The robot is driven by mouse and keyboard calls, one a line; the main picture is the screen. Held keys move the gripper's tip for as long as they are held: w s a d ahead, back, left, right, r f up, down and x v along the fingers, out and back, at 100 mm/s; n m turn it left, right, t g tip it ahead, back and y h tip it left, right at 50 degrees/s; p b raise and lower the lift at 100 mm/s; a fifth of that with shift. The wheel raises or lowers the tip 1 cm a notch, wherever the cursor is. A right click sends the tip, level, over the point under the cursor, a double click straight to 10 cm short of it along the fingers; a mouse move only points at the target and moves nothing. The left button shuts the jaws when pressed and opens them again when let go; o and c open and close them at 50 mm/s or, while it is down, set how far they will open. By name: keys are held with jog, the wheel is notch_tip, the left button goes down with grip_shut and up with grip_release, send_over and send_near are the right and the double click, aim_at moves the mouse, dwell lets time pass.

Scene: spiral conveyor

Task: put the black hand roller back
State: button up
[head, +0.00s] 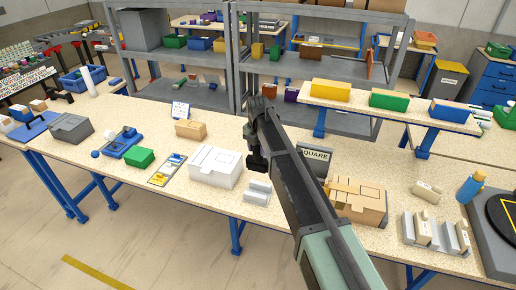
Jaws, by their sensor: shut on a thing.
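My gripper (257,145) is above the middle of the long speckled table (225,133), towards its back edge. It is shut on a small black thing (257,162) that hangs below it and looks to be the black hand roller. The arm hides part of it, and its shape is hard to make out at this size. The held thing appears clear of the tabletop, right of the white box (215,167). I cannot tell which spot on the table belongs to the roller.
On the table are a grey box (71,128), a blue stand (124,145), a green block (139,158), a cardboard box (190,130), a tan carton (357,204) and a dark "SQUARE" sign (316,156). A raised shelf (385,108) holds yellow, green and blue bins.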

aim_at(258, 156)
notch_tip(258, 156, down, 14)
jog(key=b, duration=1.4)
jog(key=shift+f, duration=0.2)
jog(key=shift+f+b, duration=0.3)
jog(key=shift+b, duration=0.1)
jog(key=o, duration=1)
jog(key=shift+r, duration=0.1)
notch_tip(258, 156, up, 11)
jog(key=p, duration=1.1)
